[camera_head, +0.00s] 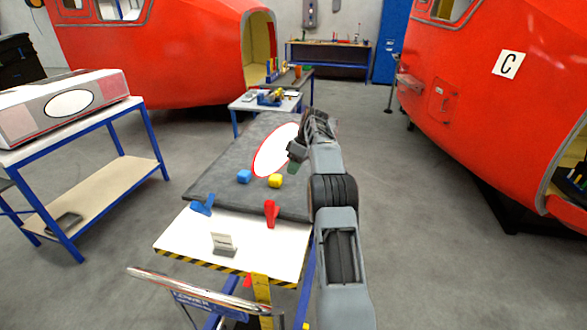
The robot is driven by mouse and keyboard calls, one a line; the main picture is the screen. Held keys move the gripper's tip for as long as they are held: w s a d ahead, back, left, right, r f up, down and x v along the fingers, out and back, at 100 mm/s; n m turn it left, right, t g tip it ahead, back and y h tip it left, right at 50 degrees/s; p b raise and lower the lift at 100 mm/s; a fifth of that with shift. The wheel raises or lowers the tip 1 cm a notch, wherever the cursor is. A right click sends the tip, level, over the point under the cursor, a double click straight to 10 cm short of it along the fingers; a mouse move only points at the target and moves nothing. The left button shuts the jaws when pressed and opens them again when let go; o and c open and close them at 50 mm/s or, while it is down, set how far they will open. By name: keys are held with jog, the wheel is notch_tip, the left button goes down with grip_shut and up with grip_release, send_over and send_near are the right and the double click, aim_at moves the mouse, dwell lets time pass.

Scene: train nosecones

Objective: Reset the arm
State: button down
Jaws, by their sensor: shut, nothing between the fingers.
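My arm reaches forward from the bottom of the head view, along the right side of the workbench. My gripper (297,150) is at its far end, above the dark grey mat (225,160) and overlapping the white oval with a red rim (270,158). The gripper is small in the picture; it is shut and I see nothing held in it.
A blue clamp (202,204), a red clamp (271,213) and a small grey stand (223,244) are at the bench's near end. A side table (75,125) holds a long box at left. Red nosecones (180,50) stand behind and at right (470,80). Grey floor is open at right.

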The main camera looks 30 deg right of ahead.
dwell(0.4)
jog(key=f+m, duration=0.1)
jog(key=m, duration=0.1)
jog(key=s+f+m+h, duration=0.1)
jog(key=f+m, duration=0.1)
jog(key=s+f+m, duration=0.1)
jog(key=f+m, duration=0.1)
jog(key=m, duration=0.1)
jog(key=shift+s+a+f+h, duration=0.2)
jog(key=shift+s+a+h, duration=0.05)
jog(key=shift+a+h, duration=0.1)
jog(key=s+a+r+t+h, duration=0.1)
jog(key=s+a+r, duration=0.2)
jog(key=s+a, duration=0.3)
jog(key=s+a+r+t+h, duration=0.1)
jog(key=s+a+r, duration=0.1)
jog(key=s+a, duration=0.5)
jog(key=s+a+r+t+h, duration=0.1)
jog(key=s+a, duration=0.6)
jog(key=s, duration=0.8)
notch_tip(320, 180, up, 3)
jog(key=shift+f+m+t, duration=0.2)
jog(key=shift+m+t, duration=0.1)
jog(key=shift+t, duration=0.3)
jog(key=shift+s, duration=0.1)
